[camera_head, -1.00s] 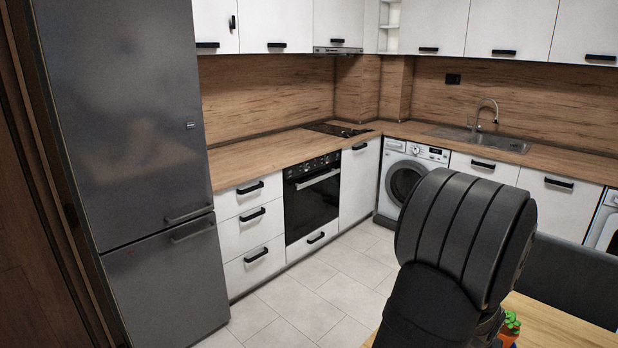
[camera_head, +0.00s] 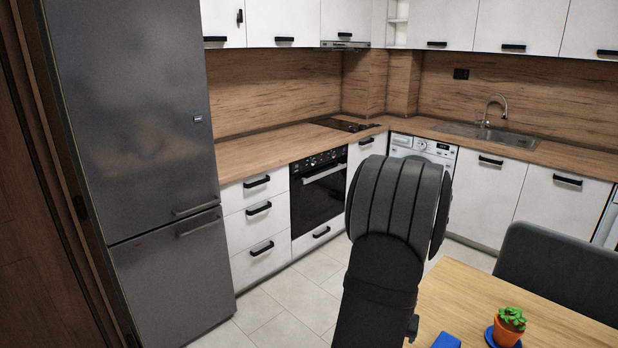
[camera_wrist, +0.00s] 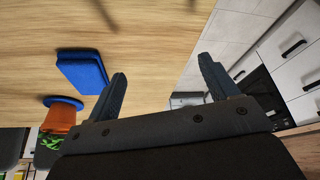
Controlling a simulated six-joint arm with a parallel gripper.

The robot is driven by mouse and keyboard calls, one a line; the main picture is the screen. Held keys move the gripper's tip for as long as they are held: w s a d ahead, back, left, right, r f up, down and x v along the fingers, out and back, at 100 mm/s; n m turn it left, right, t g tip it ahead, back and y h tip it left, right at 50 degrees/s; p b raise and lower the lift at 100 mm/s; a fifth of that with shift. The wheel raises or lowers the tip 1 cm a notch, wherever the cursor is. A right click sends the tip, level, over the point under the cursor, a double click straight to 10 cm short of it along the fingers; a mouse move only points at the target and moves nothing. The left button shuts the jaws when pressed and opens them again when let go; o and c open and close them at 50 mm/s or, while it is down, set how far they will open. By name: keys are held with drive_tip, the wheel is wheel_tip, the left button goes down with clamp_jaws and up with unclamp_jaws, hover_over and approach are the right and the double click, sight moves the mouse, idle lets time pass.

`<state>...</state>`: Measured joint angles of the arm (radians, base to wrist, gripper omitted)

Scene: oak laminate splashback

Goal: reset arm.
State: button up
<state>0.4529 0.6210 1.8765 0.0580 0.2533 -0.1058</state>
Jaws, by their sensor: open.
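My gripper (camera_wrist: 163,88) shows in the wrist view with its two dark fingers spread apart and nothing between them. It is over or beside the wooden table, with floor and kitchen cabinets beyond the right finger. In the head view my black arm stands at the lower middle, in front of the washing machine, and hides the gripper's fingers.
A wooden table (camera_head: 462,291) holds a potted plant (camera_head: 509,322) on a blue saucer and a blue block (camera_head: 446,341). The block (camera_wrist: 82,72) lies near the left finger. A grey chair (camera_head: 560,268) stands behind the table. Floor by the fridge (camera_head: 137,170) is clear.

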drive_tip(key=w+a+f+n, duration=0.1)
drive_tip(key=a, duration=0.6)
drive_tip(key=w+a+f+n+y, duration=0.1)
drive_tip(key=a+f+n, duration=0.1)
drive_tip(key=a, duration=0.6)
drive_tip(key=shift+w+a+f, duration=0.25)
drive_tip(key=shift+w+f, duration=0.05)
drive_tip(key=shift+w, duration=0.05)
